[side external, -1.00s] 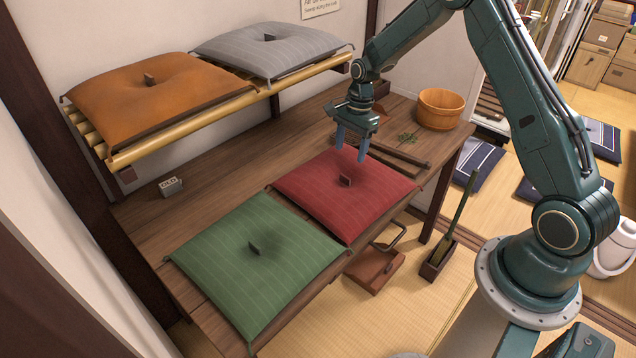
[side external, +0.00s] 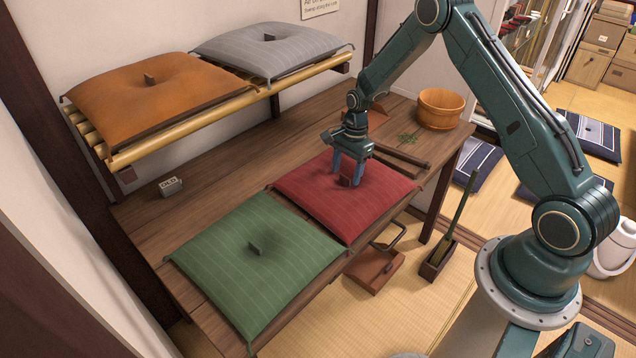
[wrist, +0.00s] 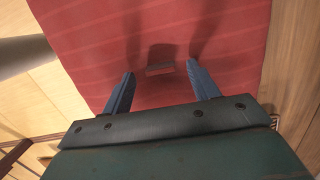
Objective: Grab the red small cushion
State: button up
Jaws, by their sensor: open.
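The red cushion (side external: 322,212) lies flat on the wooden bench, with thin stripes and a small dark tab (side external: 344,181) standing at its middle. My gripper (side external: 347,180) is open, pointing down over the cushion's middle, with its blue fingers on either side of the tab. The tab (wrist: 160,69) shows there just ahead of and between the two open fingertips (wrist: 161,70). I cannot tell whether the fingertips touch the cushion.
A green cushion (side external: 225,285) lies beside the red one on the bench (side external: 215,180). Orange (side external: 140,105) and grey (side external: 290,45) cushions lie on a bamboo shelf (side external: 190,128) above. A wooden tub (side external: 440,110) and a dark wooden bar (side external: 402,158) are at the bench's right end.

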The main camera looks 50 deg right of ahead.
jog(key=shift+a+f, duration=0.1)
jog(key=shift+f, duration=0.45)
jog(key=c, duration=1.3)
jog(key=shift+r, duration=0.2)
notch_tip(320, 180, up, 20)
jog(key=shift+f, duration=0.15)
